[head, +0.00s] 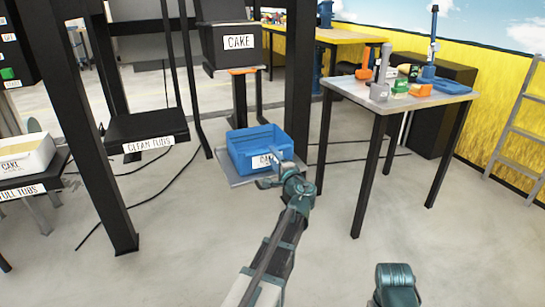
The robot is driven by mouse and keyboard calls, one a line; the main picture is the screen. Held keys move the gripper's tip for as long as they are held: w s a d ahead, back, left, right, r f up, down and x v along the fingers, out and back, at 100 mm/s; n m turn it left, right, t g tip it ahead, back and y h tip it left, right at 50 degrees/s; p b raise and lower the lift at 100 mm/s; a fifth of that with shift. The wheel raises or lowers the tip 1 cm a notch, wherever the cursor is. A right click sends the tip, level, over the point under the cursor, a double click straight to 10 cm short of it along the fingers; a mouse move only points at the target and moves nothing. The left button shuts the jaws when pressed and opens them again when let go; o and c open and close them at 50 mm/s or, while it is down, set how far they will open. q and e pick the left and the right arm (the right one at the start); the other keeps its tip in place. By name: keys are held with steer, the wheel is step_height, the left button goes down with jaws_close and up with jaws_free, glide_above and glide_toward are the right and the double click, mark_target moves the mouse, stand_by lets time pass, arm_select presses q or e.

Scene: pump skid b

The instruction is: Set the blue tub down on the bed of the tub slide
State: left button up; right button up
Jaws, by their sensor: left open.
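The blue tub (240,155) stands upright, with a white label on its front that is partly covered by my gripper. It appears to rest on the grey bed of the tub slide (232,180), whose front left part shows beneath it. My left gripper (270,175) is open at the near side of the tub, just below the label. I cannot tell whether its fingers touch the tub wall. Part of my right arm shows at the bottom right, but its gripper is out of view.
A black box labelled CAKE (238,42) hangs above the slide between dark posts. A black CLEAN TUBS stand (147,128) and a white tub (25,158) are on the left. A table (455,88) with tools stands right of the slide. The floor in front is clear.

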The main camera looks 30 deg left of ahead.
arm_select(q)
steer(key=v, duration=0.6)
steer(key=shift+s+d, duration=0.25)
steer(key=shift+s, duration=0.05)
stand_by(0.6)
stand_by(0.4)
steer(key=s+d+f+n+g+h+p, duration=0.1)
steer(key=s+d+f+n+g+h, duration=0.5)
steer(key=s+d+f, duration=0.9)
steer(key=s+d+f+m+g+h, duration=0.1)
steer(key=s+d+f+g+h, duration=0.2)
steer(key=s+d, duration=0.35)
steer(key=s+d+f+m+g+h, duration=0.1)
steer(key=s+d+f+g+h, duration=0.25)
steer(key=s+d, duration=0.3)
step_height(320, 180, up, 39)
steer(key=w+p, duration=0.1)
steer(key=p, duration=3.7)
steer(key=shift+t, duration=0.35)
